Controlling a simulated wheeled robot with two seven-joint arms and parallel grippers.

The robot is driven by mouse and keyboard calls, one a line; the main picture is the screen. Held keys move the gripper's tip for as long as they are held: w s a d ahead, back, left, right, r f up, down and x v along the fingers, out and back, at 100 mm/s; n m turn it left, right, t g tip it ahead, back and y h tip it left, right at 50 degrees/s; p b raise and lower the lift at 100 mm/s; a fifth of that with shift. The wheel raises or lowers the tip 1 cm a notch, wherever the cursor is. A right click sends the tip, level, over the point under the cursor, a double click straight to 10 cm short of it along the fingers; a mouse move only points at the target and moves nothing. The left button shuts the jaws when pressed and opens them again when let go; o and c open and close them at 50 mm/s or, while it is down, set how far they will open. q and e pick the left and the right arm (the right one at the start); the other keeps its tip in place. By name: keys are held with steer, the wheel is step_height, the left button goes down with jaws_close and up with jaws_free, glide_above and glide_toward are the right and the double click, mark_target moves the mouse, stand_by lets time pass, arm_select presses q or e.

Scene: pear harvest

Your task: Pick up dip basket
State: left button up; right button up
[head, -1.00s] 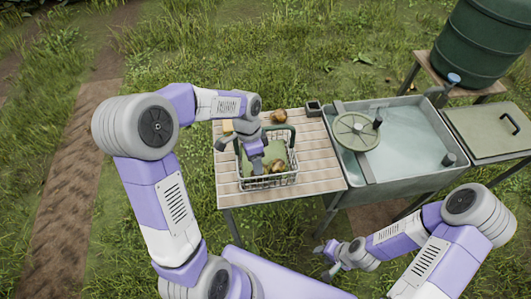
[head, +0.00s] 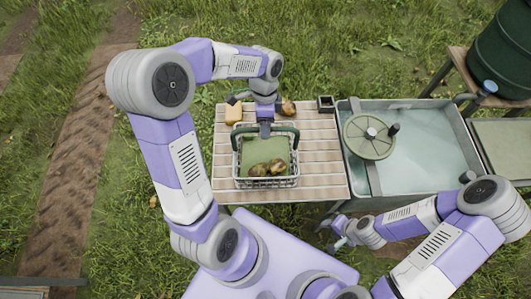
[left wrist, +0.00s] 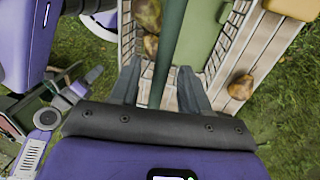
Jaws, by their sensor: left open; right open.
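The dip basket (head: 240,182) is a pale wire basket on the slatted table, with a green handle (head: 292,150) and a green inner panel. Brown-green pears (head: 266,168) lie at its near end. My left gripper (head: 265,130) is at the far side of the basket, at the handle's top bar. In the left wrist view, the open fingers of this gripper (left wrist: 160,88) stand on either side of the green handle (left wrist: 172,40); whether they touch it I cannot tell. My right gripper (head: 343,232) is open and empty, low beside the table's near right corner.
The wooden table (head: 320,170) also holds a yellow block (head: 233,112), a loose brown pear (head: 288,108) and a small dark box (head: 325,103). A water-filled metal sink (head: 425,140) with a round lid (head: 369,136) adjoins on the right. Grass lies around.

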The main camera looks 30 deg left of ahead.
arm_select(q)
step_height(320, 180, down, 2)
steer(key=shift+s+d+f, duration=0.1)
steer(key=shift+f, duration=0.1)
jaws_close()
steer(key=shift+r, duration=0.1)
stand_by(1.3)
